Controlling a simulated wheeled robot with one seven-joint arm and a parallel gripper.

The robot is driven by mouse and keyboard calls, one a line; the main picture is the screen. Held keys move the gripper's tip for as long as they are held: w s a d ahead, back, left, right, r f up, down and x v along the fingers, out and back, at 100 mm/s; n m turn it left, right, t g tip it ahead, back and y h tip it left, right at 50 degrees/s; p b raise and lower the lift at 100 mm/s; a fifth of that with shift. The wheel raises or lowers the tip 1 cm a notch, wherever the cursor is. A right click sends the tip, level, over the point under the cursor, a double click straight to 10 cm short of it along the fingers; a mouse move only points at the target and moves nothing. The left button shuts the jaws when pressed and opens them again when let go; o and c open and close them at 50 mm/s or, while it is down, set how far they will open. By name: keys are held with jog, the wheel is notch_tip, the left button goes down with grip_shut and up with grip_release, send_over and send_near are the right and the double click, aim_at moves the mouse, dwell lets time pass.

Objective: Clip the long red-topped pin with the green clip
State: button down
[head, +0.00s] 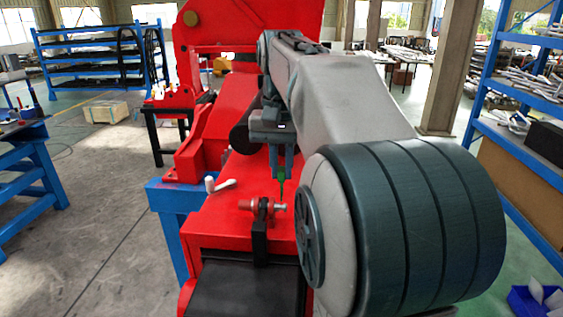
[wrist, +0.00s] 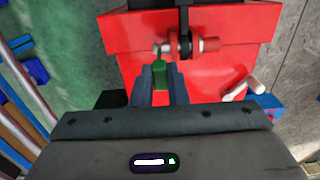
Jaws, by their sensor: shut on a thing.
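My gripper (head: 281,172) points down over the red machine and is shut on the green clip (head: 281,186). The clip sticks out beyond the fingertips in the wrist view (wrist: 160,72). The pin with a reddish head (head: 246,205) lies level through a black bracket (head: 259,236). Its head also shows in the wrist view (wrist: 209,44), with its bare metal end on the opposite side of the bracket. The clip's free end is right by that metal end; I cannot tell if they touch.
A white handle-like piece (head: 221,185) lies on the red machine bed (head: 220,215), left of the bracket. A blue shelf rack (head: 510,140) stands at right and a blue bench (head: 30,165) at left.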

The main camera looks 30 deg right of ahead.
jog(key=shift+f+b, duration=1.25)
jog(key=shift+f, duration=0.55)
dwell(0.4)
jog(key=c, duration=1.3)
grip_release()
jog(key=shift+c, duration=0.2)
notch_tip(320, 180, up, 5)
jog(key=p, duration=0.5)
jog(key=shift+r, duration=0.1)
notch_tip(320, 180, up, 14)
jog(key=p, duration=0.1)
